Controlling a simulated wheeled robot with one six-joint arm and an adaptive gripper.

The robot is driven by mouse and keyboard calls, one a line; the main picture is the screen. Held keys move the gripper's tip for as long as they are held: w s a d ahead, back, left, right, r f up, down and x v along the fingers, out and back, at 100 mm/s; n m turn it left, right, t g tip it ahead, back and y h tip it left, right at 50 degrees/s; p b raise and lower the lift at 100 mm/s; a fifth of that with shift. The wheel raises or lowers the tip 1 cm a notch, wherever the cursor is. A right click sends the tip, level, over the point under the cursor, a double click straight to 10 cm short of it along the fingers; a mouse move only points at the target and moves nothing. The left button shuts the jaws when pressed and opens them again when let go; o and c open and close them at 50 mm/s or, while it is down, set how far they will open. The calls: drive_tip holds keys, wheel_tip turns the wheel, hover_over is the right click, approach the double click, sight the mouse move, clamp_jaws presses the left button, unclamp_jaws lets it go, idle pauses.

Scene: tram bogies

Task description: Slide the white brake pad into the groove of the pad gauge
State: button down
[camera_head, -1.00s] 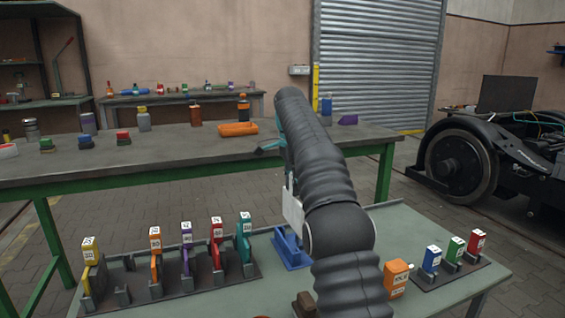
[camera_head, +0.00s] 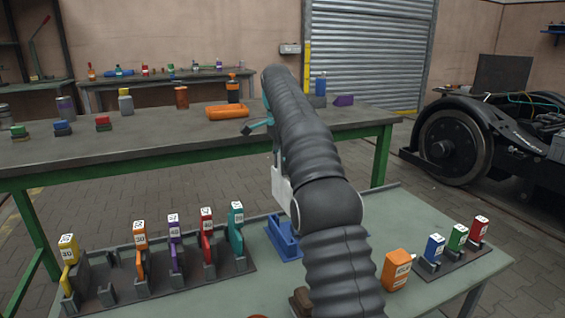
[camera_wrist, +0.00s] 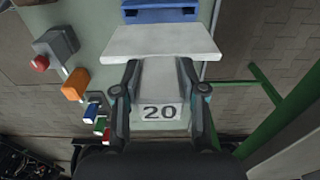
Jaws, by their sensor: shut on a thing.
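My gripper (camera_wrist: 160,82) is shut on the white brake pad (camera_wrist: 160,42), with one finger on each side of its stem marked 20. The wide plate of the pad points away from my gripper. In the head view the pad (camera_head: 281,186) shows as a white piece beside my arm, above the table; my fingers are hidden behind the arm there. The blue pad gauge (camera_head: 284,240) stands on the table below the pad, partly hidden by my arm. In the wrist view part of the gauge (camera_wrist: 160,14) shows beyond the plate's far edge. The pad looks apart from the gauge.
A dark rack (camera_head: 130,293) with several coloured labelled pads stands left of the gauge. An orange block (camera_head: 397,270) and a small rack (camera_head: 460,262) with blue, green and red pieces stand right. Bare green tabletop (camera_head: 395,215) lies behind them.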

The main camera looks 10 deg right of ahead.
sight(282, 194)
drive_tip(key=shift+f+b, duration=2.3)
drive_tip(key=shift+f, duration=1.3)
drive_tip(key=shift+p, duration=0.75)
drive_tip(key=shift+f+b, duration=0.55)
drive_tip(key=shift+f, duration=0.95)
drive_tip(key=shift+p, duration=0.8)
idle(0.4)
